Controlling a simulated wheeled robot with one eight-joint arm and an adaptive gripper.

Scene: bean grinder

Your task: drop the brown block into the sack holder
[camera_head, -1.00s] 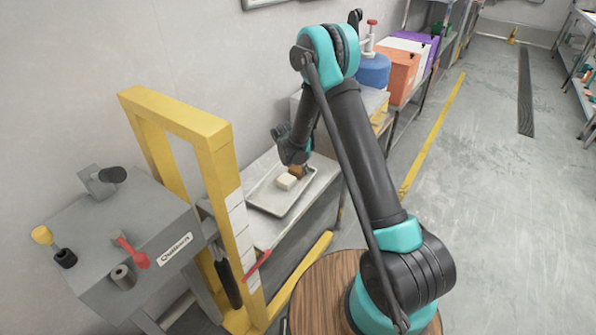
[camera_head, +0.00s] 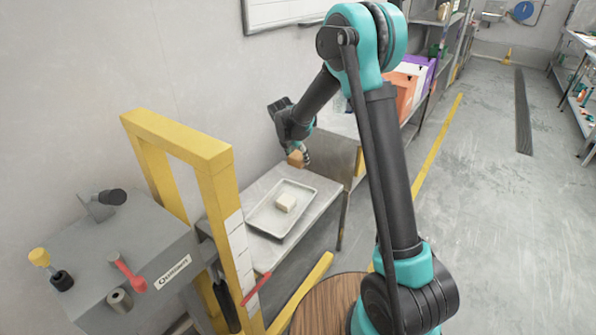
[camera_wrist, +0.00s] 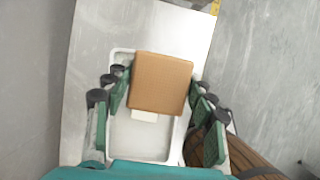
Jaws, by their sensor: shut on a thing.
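The brown block (camera_head: 295,158) is held in my gripper (camera_head: 302,155), raised above the far end of the white tray (camera_head: 262,222). In the wrist view the brown block (camera_wrist: 161,84) sits between the two fingers of my gripper (camera_wrist: 160,90), hiding part of the tray (camera_wrist: 122,140) below. A cream block (camera_head: 285,202) lies in the tray; its edge shows under the brown block in the wrist view (camera_wrist: 144,116). I cannot make out a sack holder for certain; a yellow frame (camera_head: 215,190) stands left of the tray.
The tray rests on a metal table (camera_head: 325,185) along the wall. A grey machine (camera_head: 120,255) with levers stands at the left. Orange and purple boxes (camera_head: 403,88) stand farther back. A wooden round top (camera_head: 325,305) is in front. Open floor (camera_head: 480,220) lies to the right.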

